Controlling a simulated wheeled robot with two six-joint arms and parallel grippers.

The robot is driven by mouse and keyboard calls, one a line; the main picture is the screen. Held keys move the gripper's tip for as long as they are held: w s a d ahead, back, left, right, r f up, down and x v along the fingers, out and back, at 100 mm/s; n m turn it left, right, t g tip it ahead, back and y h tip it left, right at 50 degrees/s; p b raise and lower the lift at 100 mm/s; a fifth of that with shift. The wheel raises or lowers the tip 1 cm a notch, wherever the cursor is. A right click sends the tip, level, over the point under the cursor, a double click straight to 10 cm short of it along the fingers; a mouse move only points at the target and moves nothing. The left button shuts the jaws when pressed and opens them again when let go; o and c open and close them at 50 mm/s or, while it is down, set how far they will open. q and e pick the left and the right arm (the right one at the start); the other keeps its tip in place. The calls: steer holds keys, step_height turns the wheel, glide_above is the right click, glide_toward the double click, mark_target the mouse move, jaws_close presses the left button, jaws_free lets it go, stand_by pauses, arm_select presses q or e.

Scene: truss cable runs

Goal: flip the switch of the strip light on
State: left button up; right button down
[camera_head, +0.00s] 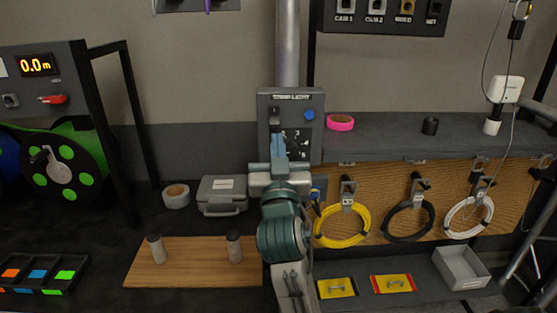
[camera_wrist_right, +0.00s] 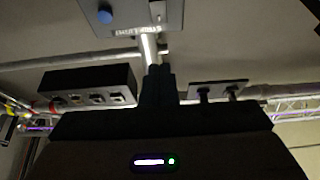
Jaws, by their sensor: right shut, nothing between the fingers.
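The grey strip light panel (camera_head: 316,98) is mounted on a vertical metal pole and carries a "STRIP LIGHT" label. A small dark part, perhaps the switch (camera_head: 274,117), shows at its left, just above my fingertips; its position is unclear. A blue button (camera_head: 309,115) and a numbered black dial (camera_head: 298,141) are to its right. My right gripper (camera_head: 278,144) is shut and empty in front of the panel, hiding its lower left part. Contact cannot be told. In the right wrist view the fingers (camera_wrist_right: 158,76) point toward the panel (camera_wrist_right: 150,13), seen upside down. My left gripper is not in view.
A grey shelf (camera_head: 390,133) runs right of the panel, holding a pink tape roll (camera_head: 340,123). Yellow (camera_head: 343,241), black and white cable coils hang below it. A grey case (camera_head: 222,193) sits at lower left of the panel. A socket box (camera_head: 384,17) is above right.

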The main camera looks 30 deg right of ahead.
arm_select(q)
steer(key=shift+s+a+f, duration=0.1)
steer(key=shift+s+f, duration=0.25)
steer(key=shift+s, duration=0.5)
arm_select(e)
steer(key=shift+s+a+f, duration=0.1)
steer(key=shift+s+a, duration=0.25)
steer(key=shift+s, duration=0.3)
steer(key=shift+s+a+f, duration=0.1)
steer(key=shift+s+a, duration=0.25)
steer(key=shift+s, duration=0.25)
steer(key=shift+r, duration=0.1)
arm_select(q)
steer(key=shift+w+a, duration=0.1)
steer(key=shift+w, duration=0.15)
